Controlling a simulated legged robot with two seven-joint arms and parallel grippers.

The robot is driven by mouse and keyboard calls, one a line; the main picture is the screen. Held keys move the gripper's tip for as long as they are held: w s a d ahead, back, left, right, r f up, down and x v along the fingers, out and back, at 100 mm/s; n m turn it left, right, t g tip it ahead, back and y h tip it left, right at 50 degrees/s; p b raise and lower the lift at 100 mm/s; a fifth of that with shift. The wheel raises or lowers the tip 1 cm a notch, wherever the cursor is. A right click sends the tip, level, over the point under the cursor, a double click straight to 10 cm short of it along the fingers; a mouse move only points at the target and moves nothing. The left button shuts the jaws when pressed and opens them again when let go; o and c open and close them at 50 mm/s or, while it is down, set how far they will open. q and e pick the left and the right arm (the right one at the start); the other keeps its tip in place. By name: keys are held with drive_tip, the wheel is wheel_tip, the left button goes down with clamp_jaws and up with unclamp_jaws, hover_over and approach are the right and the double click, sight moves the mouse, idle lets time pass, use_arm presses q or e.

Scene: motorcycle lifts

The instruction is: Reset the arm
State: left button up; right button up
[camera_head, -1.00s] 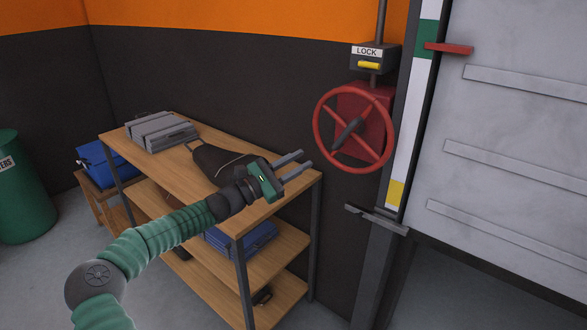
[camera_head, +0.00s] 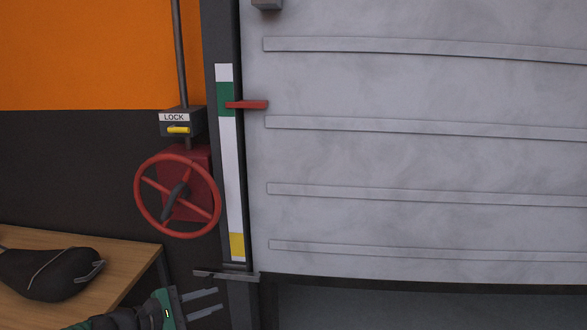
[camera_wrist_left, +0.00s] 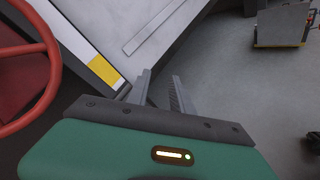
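My left gripper (camera_head: 207,302) is at the bottom of the head view, below the red handwheel (camera_head: 177,196) and right of the wooden bench. Its two grey fingers are parted with nothing between them. In the left wrist view the left gripper (camera_wrist_left: 160,88) also shows open and empty. The handwheel (camera_wrist_left: 50,75) is at the left edge there, apart from the fingers. My right gripper is in neither view.
A lock box (camera_head: 180,124) with a yellow lever sits above the handwheel. A striped gauge strip (camera_head: 231,160) with a red pointer (camera_head: 247,104) stands beside the grey ribbed door (camera_head: 420,160). A black seat (camera_head: 50,274) lies on the wooden bench (camera_head: 130,259). Floor is open below the door.

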use_arm(q)
drive_tip(key=s+d+f+m+g+y+p, duration=0.1)
drive_tip(key=s+d+f+m+g+y, duration=0.2)
drive_tip(key=s+d+f+m+g, duration=0.5)
drive_tip(key=s+a+f+m+y+p, duration=0.1)
drive_tip(key=s+a+m+y+p, duration=0.2)
drive_tip(key=s+m+y, duration=0.5)
drive_tip(key=s+a+m, duration=0.1)
drive_tip(key=s+m, duration=0.1)
drive_tip(key=s, duration=1)
drive_tip(key=shift+s+a, duration=0.2)
drive_tip(key=shift+s, duration=0.2)
drive_tip(key=shift+a, duration=0.2)
drive_tip(key=shift+d, duration=0.1)
drive_tip(key=shift+c, duration=0.5)
